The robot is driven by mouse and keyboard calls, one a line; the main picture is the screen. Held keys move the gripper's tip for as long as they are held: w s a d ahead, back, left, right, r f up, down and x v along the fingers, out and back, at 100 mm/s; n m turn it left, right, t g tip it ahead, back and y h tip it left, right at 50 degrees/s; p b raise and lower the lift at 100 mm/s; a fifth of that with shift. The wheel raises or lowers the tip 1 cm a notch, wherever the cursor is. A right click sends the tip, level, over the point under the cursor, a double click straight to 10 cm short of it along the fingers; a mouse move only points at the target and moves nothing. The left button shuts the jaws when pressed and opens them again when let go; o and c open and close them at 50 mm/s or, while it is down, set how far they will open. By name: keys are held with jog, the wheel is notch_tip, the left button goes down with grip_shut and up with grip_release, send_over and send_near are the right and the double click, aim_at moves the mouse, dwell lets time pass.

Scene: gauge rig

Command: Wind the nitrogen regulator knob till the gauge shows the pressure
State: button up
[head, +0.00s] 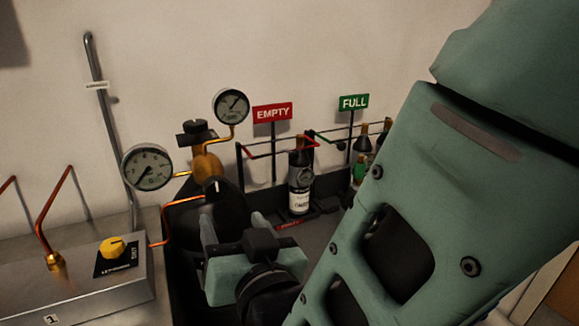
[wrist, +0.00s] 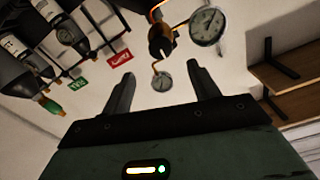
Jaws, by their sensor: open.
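The brass regulator (head: 207,163) stands left of centre in the head view, with a black fitting on top. A large dark round knob (head: 231,199) with a white mark faces out below it, partly covered by my gripper. The left gauge (head: 147,167) has its needle toward the lower left; the upper gauge (head: 231,106) has its needle toward the upper right. Their numbers are too small to read. My gripper (head: 233,216) is open and empty in front of the knob; contact cannot be told. The wrist view, upside down, shows my fingers (wrist: 162,82) apart and the regulator (wrist: 160,40) beyond them.
A metal box (head: 75,290) with a yellow knob (head: 112,247) stands at the lower left. Bottles (head: 300,180) stand in racks under a red EMPTY sign (head: 272,112) and a green FULL sign (head: 353,102). Wooden shelves (wrist: 285,100) show at the wrist view's right.

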aim_at(218, 192)
jog(key=p+x, duration=0.1)
jog(key=x, duration=1)
jog(key=shift+a+p, duration=0.15)
jog(key=shift+p, duration=0.25)
jog(key=c, duration=1)
